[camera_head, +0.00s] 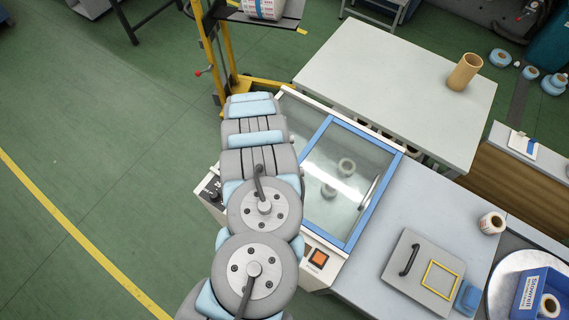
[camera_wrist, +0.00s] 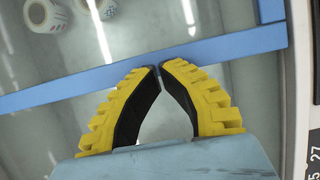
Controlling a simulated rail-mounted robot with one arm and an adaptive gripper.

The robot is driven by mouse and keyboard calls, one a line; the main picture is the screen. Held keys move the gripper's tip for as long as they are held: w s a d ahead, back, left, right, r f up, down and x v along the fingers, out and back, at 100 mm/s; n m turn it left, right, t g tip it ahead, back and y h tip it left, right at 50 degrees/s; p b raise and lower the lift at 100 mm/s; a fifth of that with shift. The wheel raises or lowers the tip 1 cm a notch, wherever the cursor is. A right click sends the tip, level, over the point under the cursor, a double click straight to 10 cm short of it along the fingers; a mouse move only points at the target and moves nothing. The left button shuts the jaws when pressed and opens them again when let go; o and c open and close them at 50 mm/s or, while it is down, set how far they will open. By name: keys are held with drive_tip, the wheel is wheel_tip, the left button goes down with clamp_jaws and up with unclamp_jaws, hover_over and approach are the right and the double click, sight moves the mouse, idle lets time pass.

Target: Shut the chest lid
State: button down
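The chest is the glass-topped cabinet in the middle of the head view, and its lid is a clear pane in a blue frame (camera_head: 378,202). A slim handle shows near the frame's right side. Rolls are visible through the pane. In the wrist view, a blue bar of the lid frame (camera_wrist: 60,93) crosses just beyond my gripper (camera_wrist: 159,66). My gripper has yellow ribbed fingers with black pads, and its tips meet close to that bar; I cannot tell whether they touch it. Nothing is seen held. My arm hides the gripper in the head view.
A panel with an orange switch (camera_head: 318,258) sits at the chest's front. To the right, a grey plate with a black handle (camera_head: 409,260) lies on the worktop (camera_head: 415,200). A pale table (camera_head: 385,80) with a cardboard tube (camera_head: 465,71) stands behind. Green floor at left is clear.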

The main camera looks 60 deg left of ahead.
drive_tip(key=shift+a, duration=0.1)
drive_tip(key=shift+s+a+f+b, duration=0.15)
drive_tip(key=shift+s+a+b, duration=0.15)
drive_tip(key=shift+a, duration=0.25)
drive_tip(key=shift+s+a+b, duration=0.25)
drive_tip(key=shift+a+b, duration=0.1)
drive_tip(key=shift+a, duration=0.25)
drive_tip(key=shift+s+a+b, duration=0.25)
drive_tip(key=shift+a+b, duration=0.05)
drive_tip(key=shift+a, duration=0.3)
drive_tip(key=v, duration=1)
